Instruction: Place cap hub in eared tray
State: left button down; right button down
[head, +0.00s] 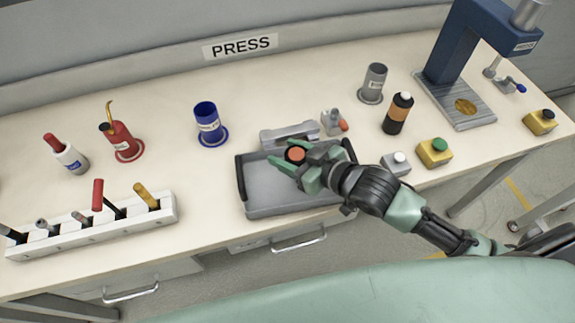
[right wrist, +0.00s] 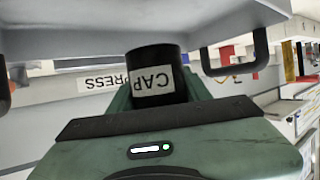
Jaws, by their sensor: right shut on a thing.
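The cap hub is a black cylinder with an orange top (head: 296,154) in the head view. In the right wrist view its white label reads "CAP" (right wrist: 152,85). My right gripper (head: 290,161) is shut on it and holds it over the eared tray. The tray (head: 265,207) is a shallow grey tray with black handles at its left and right ends. My right gripper and arm cover its right part. I cannot tell whether the hub touches the tray floor. My left gripper is not in view.
A grey block (head: 272,138) stands behind the tray. A blue cup (head: 207,120) is back left, a tool rack (head: 95,233) at left. A dark bottle (head: 398,114), white button box (head: 396,164) and yellow button box (head: 434,153) are right, near the blue press (head: 460,45).

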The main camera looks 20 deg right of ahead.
jog(key=shift+f, duration=2.55)
jog(key=shift+f, duration=0.15)
jog(key=c, duration=0.9)
grip_release()
jog(key=shift+c, duration=0.2)
jog(key=v, duration=1)
jog(key=shift+s+d+b, duration=0.1)
jog(key=shift+s+b, duration=0.05)
jog(key=shift+b, duration=0.15)
jog(key=shift+v, duration=0.9)
